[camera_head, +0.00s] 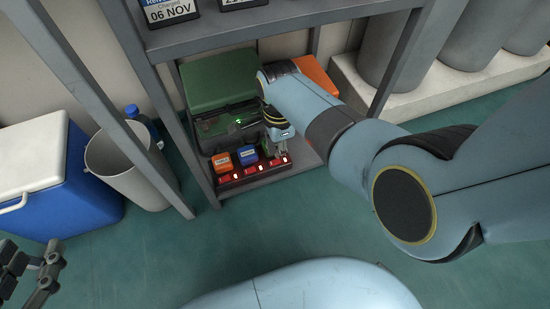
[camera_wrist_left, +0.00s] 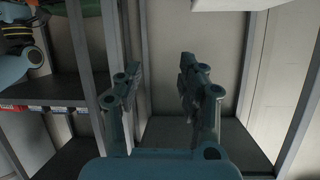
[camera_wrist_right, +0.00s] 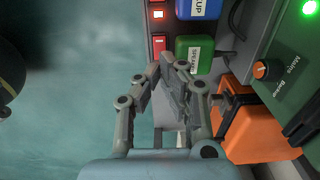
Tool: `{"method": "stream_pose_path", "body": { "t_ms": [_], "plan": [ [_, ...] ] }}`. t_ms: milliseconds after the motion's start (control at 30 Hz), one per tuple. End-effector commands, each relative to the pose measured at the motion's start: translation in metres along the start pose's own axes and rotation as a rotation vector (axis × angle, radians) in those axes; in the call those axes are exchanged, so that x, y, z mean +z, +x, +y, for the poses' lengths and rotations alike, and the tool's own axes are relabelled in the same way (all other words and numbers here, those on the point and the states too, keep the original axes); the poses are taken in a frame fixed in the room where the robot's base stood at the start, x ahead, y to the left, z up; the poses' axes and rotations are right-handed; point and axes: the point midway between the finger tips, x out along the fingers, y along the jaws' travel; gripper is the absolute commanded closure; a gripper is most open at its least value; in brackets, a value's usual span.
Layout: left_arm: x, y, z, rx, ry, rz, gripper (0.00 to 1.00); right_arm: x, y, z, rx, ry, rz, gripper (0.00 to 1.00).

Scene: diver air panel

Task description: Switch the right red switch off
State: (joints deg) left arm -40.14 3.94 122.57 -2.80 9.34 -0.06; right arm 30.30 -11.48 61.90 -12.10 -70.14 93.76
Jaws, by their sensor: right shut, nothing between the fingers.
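A dark strip with red switches (camera_head: 250,173) runs along the front of the lower shelf. In the right wrist view, the red switch nearest the fingers (camera_wrist_right: 159,46) sits beside the green block and shows no clear glow. The red switch above it (camera_wrist_right: 157,14) has a bright glow. My right gripper (camera_head: 282,150) is over the strip's right end; in its wrist view its closed, empty fingers (camera_wrist_right: 162,76) are just below the nearest switch. Contact cannot be told. My left gripper (camera_wrist_left: 158,66) is open and empty, far from the strip, at the head view's lower left (camera_head: 30,272).
Orange (camera_head: 222,162), blue (camera_head: 247,155) and green (camera_wrist_right: 195,54) blocks stand behind the strip. An open green case (camera_head: 218,80) and a larger orange box (camera_wrist_right: 255,130) are close by. Shelf posts (camera_head: 145,110) flank the space. A bin (camera_head: 128,165) and blue cooler (camera_head: 75,190) stand left.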

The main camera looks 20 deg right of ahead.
Motion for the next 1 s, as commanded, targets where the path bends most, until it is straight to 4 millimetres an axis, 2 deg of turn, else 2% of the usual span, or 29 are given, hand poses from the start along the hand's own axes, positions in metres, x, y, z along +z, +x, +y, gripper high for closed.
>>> {"method": "stream_pose_path", "body": {
  "t_ms": [600, 700, 800, 1000],
  "plan": [
    [0.05, -0.023, 0.001, 0.001, -0.021, -0.265, 0.6, 0.0, -0.016, 0.0, -0.001, 0.0, 0.0, 1.0],
    [0.036, -0.017, -0.002, 0.0, -0.025, -0.337, 0.6, 0.0, -0.03, -0.002, -0.005, 0.0, 0.0, 1.0],
    [0.031, -0.017, -0.004, 0.001, -0.03, -0.416, 0.6, 0.0, -0.037, -0.002, -0.005, 0.0, 0.0, 1.0],
    [0.031, -0.019, -0.005, 0.004, -0.033, -0.488, 0.6, 0.0, -0.039, 0.0, 0.0, 0.0, 0.0, 1.0]
  ]
}}
